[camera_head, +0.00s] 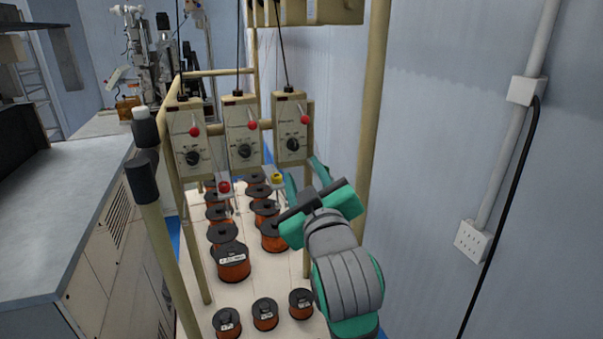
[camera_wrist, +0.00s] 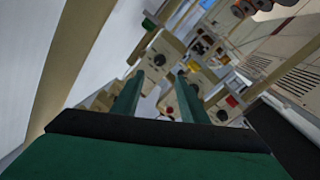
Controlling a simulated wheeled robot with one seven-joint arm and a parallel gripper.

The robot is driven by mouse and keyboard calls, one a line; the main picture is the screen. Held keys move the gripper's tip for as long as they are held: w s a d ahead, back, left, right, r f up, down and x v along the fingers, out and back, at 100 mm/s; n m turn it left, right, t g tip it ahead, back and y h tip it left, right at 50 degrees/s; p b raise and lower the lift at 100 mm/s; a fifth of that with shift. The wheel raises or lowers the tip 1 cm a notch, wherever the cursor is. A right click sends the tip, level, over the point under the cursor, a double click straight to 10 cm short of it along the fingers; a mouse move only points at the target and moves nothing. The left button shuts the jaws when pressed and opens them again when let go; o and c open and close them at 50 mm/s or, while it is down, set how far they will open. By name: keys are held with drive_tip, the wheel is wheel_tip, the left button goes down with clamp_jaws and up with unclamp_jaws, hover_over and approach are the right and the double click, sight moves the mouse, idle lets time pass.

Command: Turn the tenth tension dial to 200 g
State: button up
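Three beige tension boxes hang in a row on a frame in the head view, each with a black dial and a red ball: left box dial (camera_head: 192,158), middle box dial (camera_head: 244,151), right box dial (camera_head: 292,144). I cannot read their scales or tell which is the tenth. My gripper (camera_head: 305,177) is just below and right of the right box, fingers apart and empty. In the wrist view, a beige box with a black dial (camera_wrist: 160,60) shows between and beyond the open fingers. The gripper appears apart from it.
Several copper wire spools (camera_head: 233,262) stand on a pale board below the boxes. A beige upright post (camera_head: 374,110) rises close right of my gripper, before the blue-grey wall (camera_head: 440,150). A grey-topped bench (camera_head: 60,200) is at left. Wires run above the boxes.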

sight(295, 147)
drive_tip(key=shift+w, duration=0.1)
drive_tip(key=w+m, duration=0.3)
drive_tip(key=m, duration=0.5)
drive_tip(key=w+a+m+y, duration=0.1)
drive_tip(key=w+m, duration=0.3)
drive_tip(key=m, duration=0.4)
drive_tip(key=w+m+g+y, duration=0.1)
drive_tip(key=w+m, duration=0.3)
drive_tip(key=m, duration=0.5)
drive_tip(key=shift+a+r, duration=0.2)
drive_tip(key=shift+r, duration=0.1)
